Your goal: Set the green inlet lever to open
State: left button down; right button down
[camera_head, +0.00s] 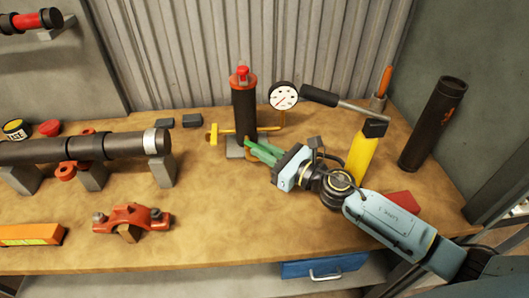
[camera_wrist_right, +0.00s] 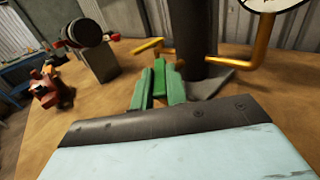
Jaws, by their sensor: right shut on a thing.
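The dry riser (camera_head: 244,103), a dark upright cylinder with a red top, stands at the back middle of the bench. A yellow handle and pipe (camera_head: 222,131) cross its lower part. My right gripper (camera_head: 262,151) reaches in from the right, its green fingers at the riser's foot. In the right wrist view the green inlet lever (camera_wrist_right: 159,76) shows as a brighter green strip between the two fingers, which are shut on it. The fingers hide much of the lever, and its exact angle is hard to tell. My left gripper is not in view.
A yellow block-like tool (camera_head: 366,155) and dark tube (camera_head: 432,125) stand near my right arm. A horizontal pipe (camera_head: 105,146) and red clamp (camera_head: 132,218) lie left. The front middle bench is clear.

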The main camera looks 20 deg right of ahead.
jog(key=c, duration=1.4)
grip_release()
